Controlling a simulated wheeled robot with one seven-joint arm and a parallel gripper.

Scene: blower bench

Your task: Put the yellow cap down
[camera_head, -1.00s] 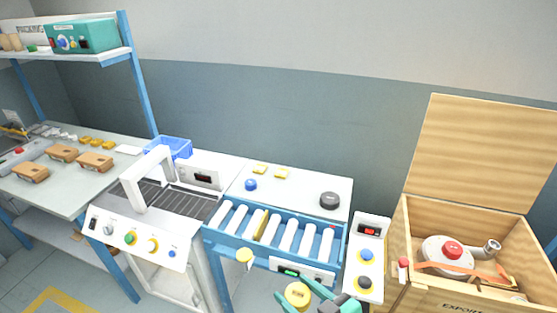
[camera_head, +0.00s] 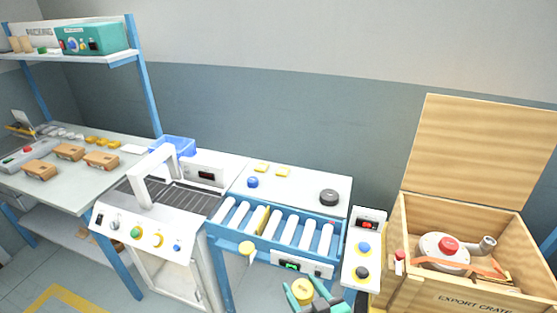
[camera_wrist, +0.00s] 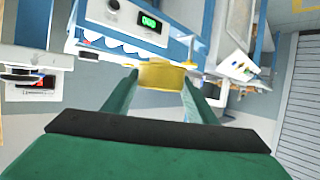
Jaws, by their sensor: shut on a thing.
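The yellow cap (camera_head: 303,291) is a short round piece at the bottom of the head view, in front of the roller conveyor. My gripper (camera_head: 306,295), with green fingers, is shut on it and holds it in the air. In the wrist view the yellow cap (camera_wrist: 163,75) sits between the two fingertips, and the conveyor's front panel with a green display (camera_wrist: 149,21) lies beyond it. The cap is apart from the conveyor in the head view; its underside is hidden.
The blue-framed roller conveyor (camera_head: 230,212) has white rollers and one yellow roller. Behind it, a white surface (camera_head: 300,185) holds a blue knob, yellow blocks and a black disc, with free room between. A wooden crate (camera_head: 455,298) with a blower (camera_head: 440,252) stands right.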

